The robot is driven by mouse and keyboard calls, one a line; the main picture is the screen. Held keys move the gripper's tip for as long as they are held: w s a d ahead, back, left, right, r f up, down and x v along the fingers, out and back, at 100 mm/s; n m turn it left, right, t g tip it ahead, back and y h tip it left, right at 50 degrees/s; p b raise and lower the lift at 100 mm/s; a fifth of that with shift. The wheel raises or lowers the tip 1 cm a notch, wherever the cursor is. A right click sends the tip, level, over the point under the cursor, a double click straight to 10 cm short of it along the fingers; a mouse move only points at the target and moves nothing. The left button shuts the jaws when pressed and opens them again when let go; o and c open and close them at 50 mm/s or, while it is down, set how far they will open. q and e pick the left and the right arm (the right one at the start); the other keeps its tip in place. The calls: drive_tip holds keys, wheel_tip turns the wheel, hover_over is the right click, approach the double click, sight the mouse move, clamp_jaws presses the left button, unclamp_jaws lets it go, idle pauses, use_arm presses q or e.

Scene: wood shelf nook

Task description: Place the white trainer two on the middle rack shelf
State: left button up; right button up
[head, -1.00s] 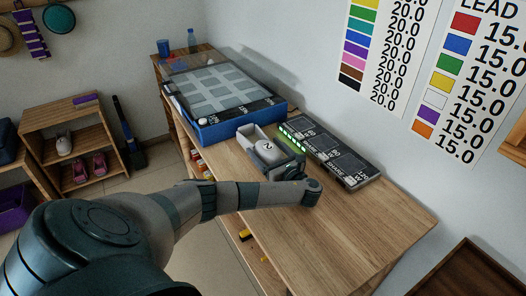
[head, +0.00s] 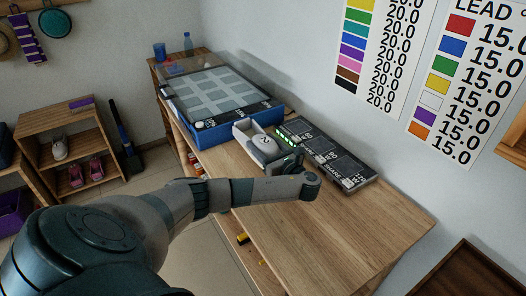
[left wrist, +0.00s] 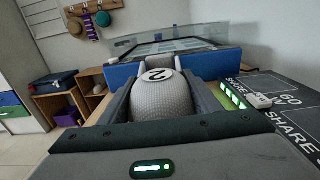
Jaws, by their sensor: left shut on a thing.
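The white trainer two (head: 264,142) is a rounded, pale mesh shoe with a black 2 in a ring on top. My left gripper (head: 275,157) is shut on it at the workbench. In the left wrist view the trainer (left wrist: 158,97) sits between the two dark fingers of the gripper (left wrist: 160,88). A pale tray (head: 241,131) is close by; I cannot tell whether the trainer touches it. The wooden rack (head: 50,109) stands at the far left. Another white trainer (head: 60,148) is on its middle shelf, and pink shoes (head: 76,175) are lower down. My right gripper is out of view.
A dark panel with green lights (head: 335,160) lies to the right. The bench's front right is clear. Open floor (head: 150,170) lies between bench and rack. A purple bin (head: 12,212) is at far left.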

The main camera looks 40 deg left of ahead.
sight(263, 149)
use_arm(q)
drive_tip(key=s+d+r, duration=0.1)
drive_tip(key=s, duration=0.1)
drive_tip(key=s+d+r, duration=0.2)
drive_tip(key=shift+d+r+p, duration=0.15)
drive_tip(key=shift+d+p, duration=0.15)
drive_tip(key=shift+s+d+r+p, duration=0.45)
drive_tip(key=shift+s+d+r, duration=0.2)
drive_tip(key=shift+s, duration=0.1)
drive_tip(key=shift+s+d+r+p, duration=0.15)
drive_tip(key=shift+s+d+r, duration=0.55)
drive_tip(key=shift+s, duration=0.1)
drive_tip(key=shift+s+d+r+p, duration=0.15)
drive_tip(key=shift+s+d+r, duration=0.45)
drive_tip(key=shift+s+d, duration=0.15)
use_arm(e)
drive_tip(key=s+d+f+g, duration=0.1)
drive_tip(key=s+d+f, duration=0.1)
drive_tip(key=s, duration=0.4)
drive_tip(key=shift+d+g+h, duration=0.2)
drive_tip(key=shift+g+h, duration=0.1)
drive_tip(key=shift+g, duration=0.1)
